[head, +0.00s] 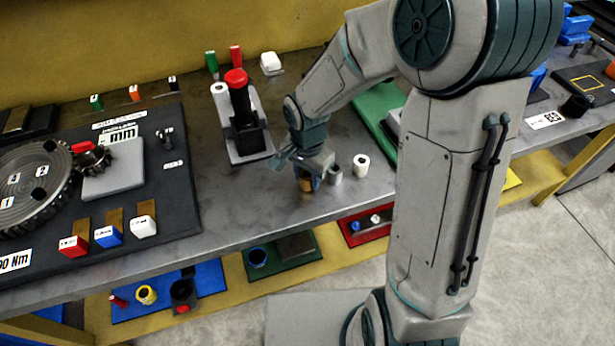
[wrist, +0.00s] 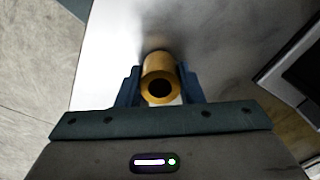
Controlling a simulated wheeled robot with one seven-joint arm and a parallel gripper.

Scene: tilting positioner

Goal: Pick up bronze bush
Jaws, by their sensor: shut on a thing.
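The bronze bush (wrist: 158,68) is a short golden-brown cylinder with a dark round bore. In the wrist view it stands between the two blue fingers of my gripper (wrist: 160,88), which is shut on it. In the head view the bush (head: 306,184) shows just below my gripper (head: 305,176), near the front edge of the bench. The fingers partly cover it there. I cannot tell whether its bottom end touches the bench top.
A grey bush (head: 335,174) and a white bush (head: 361,165) stand close to the right of my gripper. A black press with a red knob (head: 236,78) stands behind to the left. A dark mat (head: 185,200) with gears lies farther left. The bench's front edge is near.

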